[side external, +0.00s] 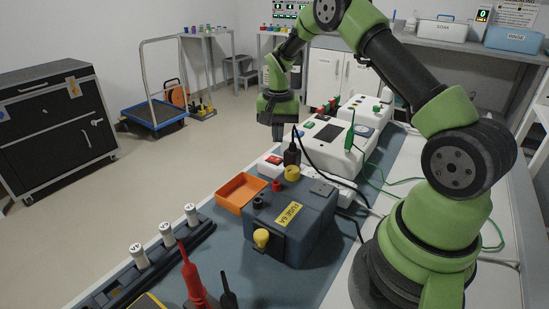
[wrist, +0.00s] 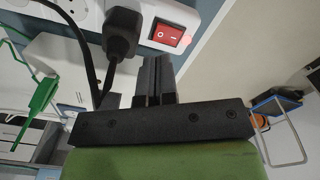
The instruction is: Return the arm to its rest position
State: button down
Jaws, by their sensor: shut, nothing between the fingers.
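My gripper (side external: 277,136) hangs pointing down in the side view, above the workbench and over the left end of a white power strip (side external: 318,184). In the wrist view the fingers of my gripper (wrist: 154,62) are together with nothing between them. A red rocker switch (side external: 273,160) sits at the end of the strip; it also shows just beyond the fingertips in the wrist view (wrist: 168,34), with a reddish glow at its edge. A black plug (wrist: 122,35) stands in the strip beside the switch. The fingertips look apart from both.
A blue-grey fuse box (side external: 300,222) and an orange tray (side external: 241,191) stand nearer the camera. White devices (side external: 328,140) with a green plug (side external: 350,132) stand behind. Black and green cables run across the bench.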

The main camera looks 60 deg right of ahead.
jog(key=shift+r, duration=0.75)
jog(key=shift+a+r, duration=0.1)
jog(key=shift+r, duration=0.1)
jog(key=s+a+r+n+t, duration=0.25)
jog(key=a+r, duration=0.25)
jog(key=r, duration=0.3)
jog(key=s+a+r+n+t, duration=0.1)
jog(key=s+a+r, duration=0.3)
jog(key=a+r, duration=0.3)
jog(key=s+a+r+n+t+y, duration=0.1)
jog(key=s+a+r+n+t, duration=0.1)
jog(key=s, duration=0.5)
jog(key=s+a+r+n+t+y, duration=0.1)
jog(key=s+a, duration=0.3)
jog(key=s, duration=0.4)
jog(key=shift+a+r+n+t, duration=0.35)
jog(key=shift+r+n, duration=0.25)
jog(key=shift+n, duration=0.15)
jog(key=shift+w+d, duration=0.1)
